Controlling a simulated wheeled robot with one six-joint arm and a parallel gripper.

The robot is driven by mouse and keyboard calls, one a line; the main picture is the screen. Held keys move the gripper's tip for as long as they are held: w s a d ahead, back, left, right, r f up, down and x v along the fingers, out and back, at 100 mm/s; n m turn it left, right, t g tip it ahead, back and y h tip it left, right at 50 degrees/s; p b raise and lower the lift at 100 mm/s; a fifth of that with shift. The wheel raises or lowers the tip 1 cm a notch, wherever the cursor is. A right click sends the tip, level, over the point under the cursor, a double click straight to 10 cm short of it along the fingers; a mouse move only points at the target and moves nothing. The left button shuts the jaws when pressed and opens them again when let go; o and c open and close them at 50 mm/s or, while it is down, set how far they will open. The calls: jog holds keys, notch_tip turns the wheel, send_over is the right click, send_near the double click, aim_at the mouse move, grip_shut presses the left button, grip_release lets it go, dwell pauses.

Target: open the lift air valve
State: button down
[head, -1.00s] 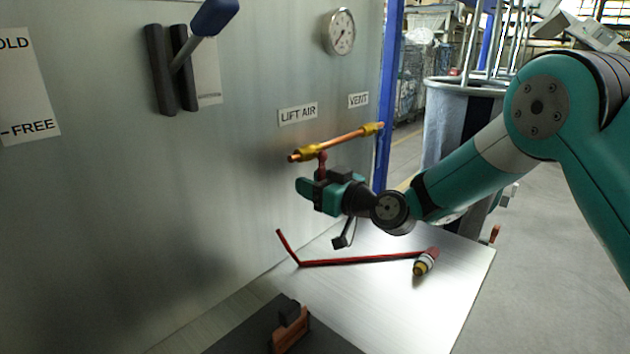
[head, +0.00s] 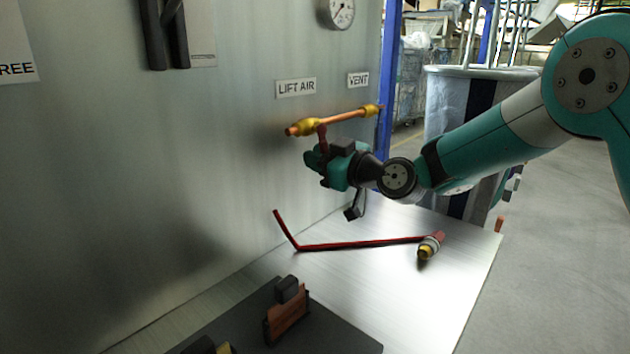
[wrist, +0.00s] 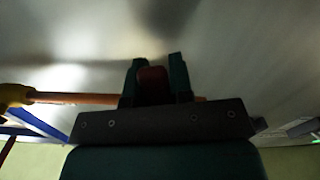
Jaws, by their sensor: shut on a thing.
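The lift air valve (head: 303,128) is a brass body at the left end of a copper pipe (head: 345,117), below the LIFT AIR label (head: 296,87). Its red handle (head: 322,133) hangs down from the pipe. My gripper (head: 318,158) is just below the pipe, at the handle. In the wrist view, the two fingers of my gripper (wrist: 154,78) stand on either side of the red handle (wrist: 153,88) and are shut on it. The handle's lower end is hidden by my gripper in the head view.
A second brass fitting (head: 371,110) is near the VENT label (head: 358,79). A gauge (head: 341,11) is above. A bent red bar (head: 360,244) and a red, white and brass part (head: 430,246) lie on the metal table (head: 400,290). A dark mat (head: 335,330) is in front.

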jog(key=n+b, duration=0.1)
jog(key=b, duration=0.2)
jog(key=w+d+n+b, duration=0.1)
jog(key=n+b, duration=0.1)
jog(key=b, duration=0.1)
jog(key=n+b, duration=0.1)
jog(key=b, duration=0.2)
jog(key=shift+w+d+r+n, duration=0.1)
jog(key=shift+w+d+n, duration=0.2)
jog(key=shift+w, duration=0.1)
notch_tip(320, 180, up, 6)
jog(key=w+d+n+b, duration=0.1)
jog(key=w+n+b, duration=0.1)
jog(key=n+b, duration=0.7)
jog(key=shift+d+n+b, duration=0.15)
jog(key=shift+n+b, duration=0.2)
jog(key=shift+n, duration=0.45)
jog(key=c, duration=1)
grip_release()
jog(key=shift+s, duration=0.1)
